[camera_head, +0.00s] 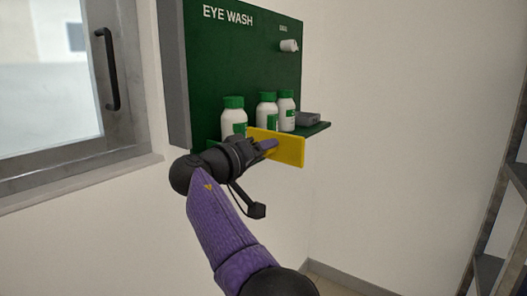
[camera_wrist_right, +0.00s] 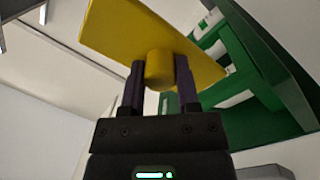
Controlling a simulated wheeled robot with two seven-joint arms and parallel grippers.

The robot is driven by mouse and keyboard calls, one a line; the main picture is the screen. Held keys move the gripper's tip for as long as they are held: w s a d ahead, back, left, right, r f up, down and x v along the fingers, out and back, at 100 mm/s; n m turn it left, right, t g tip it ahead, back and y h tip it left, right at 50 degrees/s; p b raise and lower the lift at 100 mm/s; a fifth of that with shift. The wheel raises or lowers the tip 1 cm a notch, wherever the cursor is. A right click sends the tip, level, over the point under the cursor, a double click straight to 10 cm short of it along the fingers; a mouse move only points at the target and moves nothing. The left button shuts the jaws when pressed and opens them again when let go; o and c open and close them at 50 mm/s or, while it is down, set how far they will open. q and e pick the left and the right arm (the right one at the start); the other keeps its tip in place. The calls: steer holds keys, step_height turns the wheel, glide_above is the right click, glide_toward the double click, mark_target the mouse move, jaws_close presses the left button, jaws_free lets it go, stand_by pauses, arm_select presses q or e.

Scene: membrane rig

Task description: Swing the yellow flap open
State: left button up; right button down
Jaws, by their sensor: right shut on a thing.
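The yellow flap (camera_head: 291,151) is a flat panel at the front of the green eye wash station's shelf, below the bottles. My right gripper (camera_head: 268,146) reaches it from the left and covers its left part. In the right wrist view the yellow flap (camera_wrist_right: 125,27) has a round yellow knob (camera_wrist_right: 159,68). The right gripper's two dark fingers (camera_wrist_right: 159,85) are shut on this knob, one on each side. The flap's hinge cannot be made out. My left gripper is not in view.
The green eye wash board (camera_head: 235,60) hangs on the wall. White bottles with green caps (camera_head: 266,110) and a grey box (camera_head: 308,119) stand on its shelf. A window with a black handle (camera_head: 111,70) is at left, a dark rack (camera_head: 497,215) at right.

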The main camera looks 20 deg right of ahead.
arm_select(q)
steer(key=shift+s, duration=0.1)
arm_select(e)
steer(key=c, duration=0.6)
jaws_free()
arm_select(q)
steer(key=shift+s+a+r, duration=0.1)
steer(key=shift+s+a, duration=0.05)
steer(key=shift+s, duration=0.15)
arm_select(e)
steer(key=shift+o, duration=1.4)
arm_select(q)
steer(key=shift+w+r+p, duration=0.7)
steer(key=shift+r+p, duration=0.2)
steer(key=shift+p, duration=0.1)
arm_select(e)
steer(key=v, duration=1)
steer(key=shift+w, duration=0.1)
